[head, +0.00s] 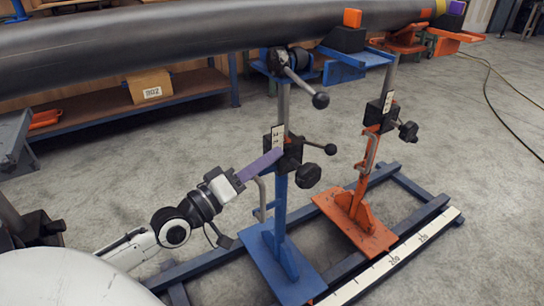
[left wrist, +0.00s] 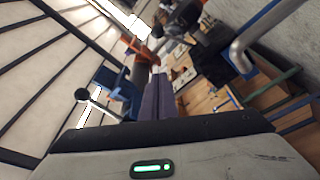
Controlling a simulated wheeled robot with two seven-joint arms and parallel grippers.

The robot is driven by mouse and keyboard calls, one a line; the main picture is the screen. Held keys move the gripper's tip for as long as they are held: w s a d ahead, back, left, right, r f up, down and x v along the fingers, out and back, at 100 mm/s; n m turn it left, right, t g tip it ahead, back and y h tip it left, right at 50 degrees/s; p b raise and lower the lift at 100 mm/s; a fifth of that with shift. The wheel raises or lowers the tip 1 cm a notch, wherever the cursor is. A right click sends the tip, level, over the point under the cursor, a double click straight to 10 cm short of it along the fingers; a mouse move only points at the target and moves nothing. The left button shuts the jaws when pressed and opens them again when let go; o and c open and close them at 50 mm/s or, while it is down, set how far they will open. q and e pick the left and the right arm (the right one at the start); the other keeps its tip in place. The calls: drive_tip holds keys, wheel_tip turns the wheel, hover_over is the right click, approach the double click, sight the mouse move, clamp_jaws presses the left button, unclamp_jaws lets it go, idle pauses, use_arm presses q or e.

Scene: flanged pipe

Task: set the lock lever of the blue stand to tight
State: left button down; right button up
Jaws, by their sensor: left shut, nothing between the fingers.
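The blue stand (head: 281,205) stands on a blue foot plate and rises to a blue head under the long black pipe (head: 200,35). At mid-height its post carries a black clamp block (head: 291,153) with a thin ball-ended lever (head: 318,147) pointing right and a black knob (head: 309,175) below. A second ball-ended lever (head: 304,86) slants down-right from the head. Which lever locks it is not marked clearly. My left gripper (head: 279,154) has its purple fingers closed together, empty, with the tips at the block's left side; contact cannot be told. The closed fingers also show in the left wrist view (left wrist: 157,75).
A similar orange stand (head: 361,200) stands to the right. Both stand on a dark floor frame with a white scale (head: 395,258). A grey bent handle (head: 261,195) is just below my fingers. A shelf with a box (head: 150,86) stands behind left.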

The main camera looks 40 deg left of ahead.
drive_tip(key=shift+s, duration=0.1)
drive_tip(key=c, duration=1.1)
clamp_jaws()
use_arm(q)
drive_tip(key=s+d+f+m+g, duration=0.5)
drive_tip(key=s+d+f, duration=0.3)
drive_tip(key=d+f, duration=0.3)
drive_tip(key=s+d+f+m+g+h, duration=0.1)
drive_tip(key=s+d+f+m+g, duration=0.5)
drive_tip(key=d+f, duration=0.5)
drive_tip(key=shift+s+d+f+m+g+h, duration=0.3)
drive_tip(key=shift+s+d+g, duration=0.4)
drive_tip(key=shift+s+d, duration=0.45)
use_arm(e)
drive_tip(key=shift+w+r, duration=0.1)
drive_tip(key=shift+w, duration=0.1)
drive_tip(key=shift+a, duration=0.15)
